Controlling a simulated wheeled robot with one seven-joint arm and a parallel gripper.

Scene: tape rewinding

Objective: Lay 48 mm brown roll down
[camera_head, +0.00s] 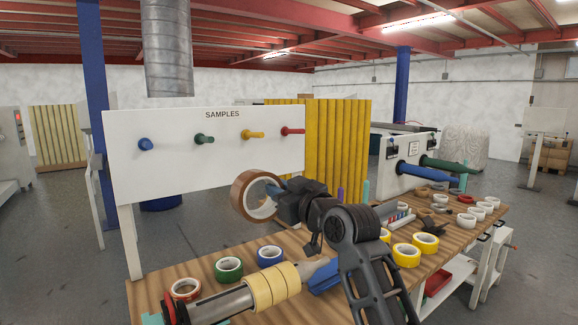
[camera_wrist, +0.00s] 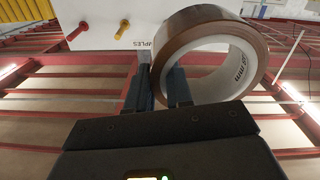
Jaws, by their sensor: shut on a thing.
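The brown roll (camera_head: 238,194) is a wide ring of brown tape on a white core, held in the air above the bench, in front of the lower part of the white SAMPLES board. My gripper (camera_head: 276,190) is shut on its near side. In the wrist view the brown roll (camera_wrist: 198,22) stands on edge beyond my gripper (camera_wrist: 162,85), one finger inside the ring and one outside, with its wall between them. Print on the white core reads roughly as 48 mm, turned over. The roll touches nothing else that I can see.
The SAMPLES board (camera_head: 210,165) carries blue, green, yellow and red pegs. Red (camera_head: 186,289), green (camera_head: 229,269) and blue (camera_head: 271,257) rolls lie on the wooden bench (camera_head: 215,250). A spindle with cream rolls (camera_head: 272,287) is in front. Yellow rolls (camera_head: 406,255) and several white ones lie right.

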